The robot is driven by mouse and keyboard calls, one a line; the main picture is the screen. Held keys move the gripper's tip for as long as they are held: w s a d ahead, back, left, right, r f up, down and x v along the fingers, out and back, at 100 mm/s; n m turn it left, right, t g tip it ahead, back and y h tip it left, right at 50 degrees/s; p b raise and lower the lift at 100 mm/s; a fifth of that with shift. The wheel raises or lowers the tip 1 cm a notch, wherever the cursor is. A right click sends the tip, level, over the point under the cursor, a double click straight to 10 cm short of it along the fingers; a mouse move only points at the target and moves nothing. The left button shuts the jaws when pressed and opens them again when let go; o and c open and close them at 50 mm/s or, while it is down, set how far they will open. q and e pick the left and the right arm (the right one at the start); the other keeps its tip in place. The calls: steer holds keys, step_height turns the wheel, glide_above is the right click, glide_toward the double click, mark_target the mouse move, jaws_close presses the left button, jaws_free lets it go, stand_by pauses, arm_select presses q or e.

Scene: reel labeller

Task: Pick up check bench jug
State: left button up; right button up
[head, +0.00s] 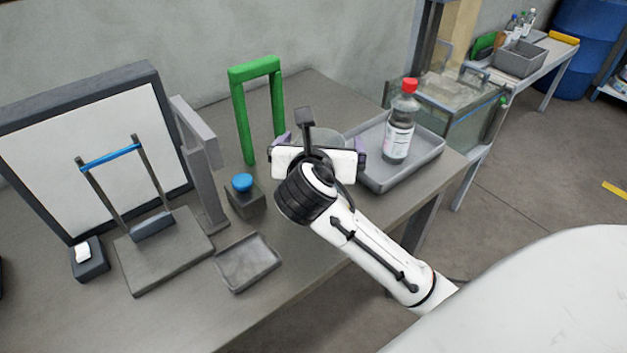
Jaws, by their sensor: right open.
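A clear, rounded vessel (322,135), which looks like the jug, stands on the grey bench. My right gripper (320,142) is in front of it and hides most of it, so its handle and base cannot be made out. The gripper is open, with its two fingers apart to the left and right of the vessel. I cannot tell whether they touch it. My left gripper is not in view.
Just right of the gripper, a grey tray (425,150) holds a red-capped bottle (399,130). A green arch (247,115), blue-button box (245,193), grey frame (200,165) and small tray (247,263) stand left.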

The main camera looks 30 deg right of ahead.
steer(key=c, duration=1.8)
steer(key=shift+r, duration=0.15)
steer(key=shift+c, duration=1.1)
